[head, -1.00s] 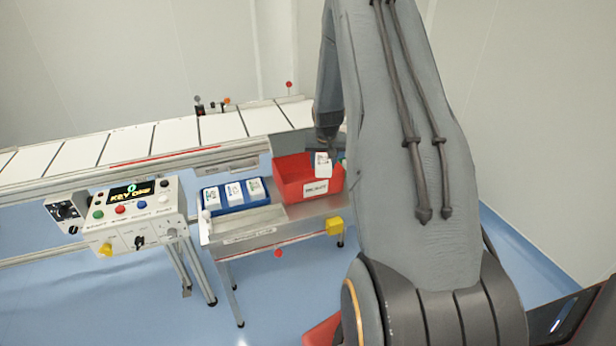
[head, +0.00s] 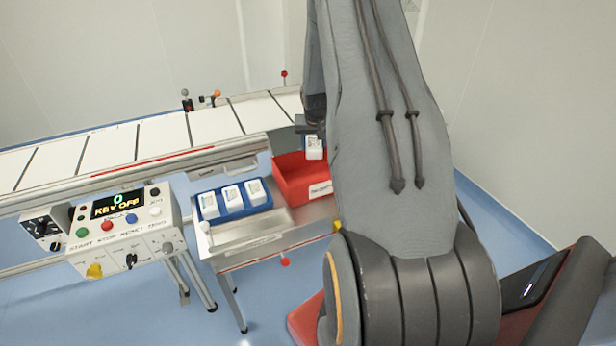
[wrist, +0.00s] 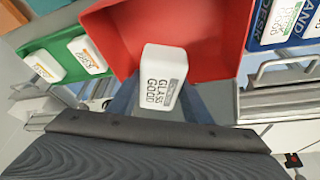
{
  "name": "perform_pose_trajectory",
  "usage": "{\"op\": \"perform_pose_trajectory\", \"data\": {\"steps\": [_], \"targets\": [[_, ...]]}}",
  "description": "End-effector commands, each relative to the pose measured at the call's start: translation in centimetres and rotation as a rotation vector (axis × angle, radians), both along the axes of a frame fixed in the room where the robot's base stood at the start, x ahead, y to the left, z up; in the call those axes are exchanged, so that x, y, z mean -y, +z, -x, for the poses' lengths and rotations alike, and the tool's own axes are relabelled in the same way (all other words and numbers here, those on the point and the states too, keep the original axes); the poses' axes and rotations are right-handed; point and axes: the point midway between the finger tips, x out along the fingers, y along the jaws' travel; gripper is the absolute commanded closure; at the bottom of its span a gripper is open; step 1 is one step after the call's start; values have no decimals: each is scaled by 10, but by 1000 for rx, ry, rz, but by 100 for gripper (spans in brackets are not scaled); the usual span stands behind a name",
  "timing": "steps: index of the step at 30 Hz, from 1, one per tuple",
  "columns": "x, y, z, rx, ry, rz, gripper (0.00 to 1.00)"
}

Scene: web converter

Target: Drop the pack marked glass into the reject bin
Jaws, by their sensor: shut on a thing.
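A white pack (wrist: 165,75) marked "GLASS GOOD" is held between the fingers of my gripper (wrist: 157,100) in the wrist view. My gripper is shut on it. The red reject bin (wrist: 110,40) lies behind the pack in that view, and the pack overlaps the bin's open inside and its near edge. In the head view the pack (head: 314,147) is at the far right part of the red bin (head: 300,183), near the height of its rim or above it. My arm hides the bin's right end and most of my gripper.
A blue tray (head: 236,215) with white packs stands left of the bin on the metal table (head: 265,240). In the wrist view a green tray (wrist: 57,48) with packs is on the bin's other side. The conveyor (head: 155,140) runs behind, and a control box (head: 125,228) reads "KEY OFF".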

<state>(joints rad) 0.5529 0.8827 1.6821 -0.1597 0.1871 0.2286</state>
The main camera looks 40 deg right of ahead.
Motion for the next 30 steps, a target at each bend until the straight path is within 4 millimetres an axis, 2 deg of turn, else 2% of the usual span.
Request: {"op": "perform_pose_trajectory", "data": {"steps": [12, 22, 23, 24, 26, 30], "targets": [[1, -45, 0, 0, -1, 0, 80], [-1, -48, -1, 0, 1, 0, 80], [-1, -48, -1, 0, 1, 0, 52], [-1, -48, -1, 0, 1, 0, 45], [-1, -48, -1, 0, 1, 0, 35], [-1, -48, -1, 0, 1, 0, 33]]}}
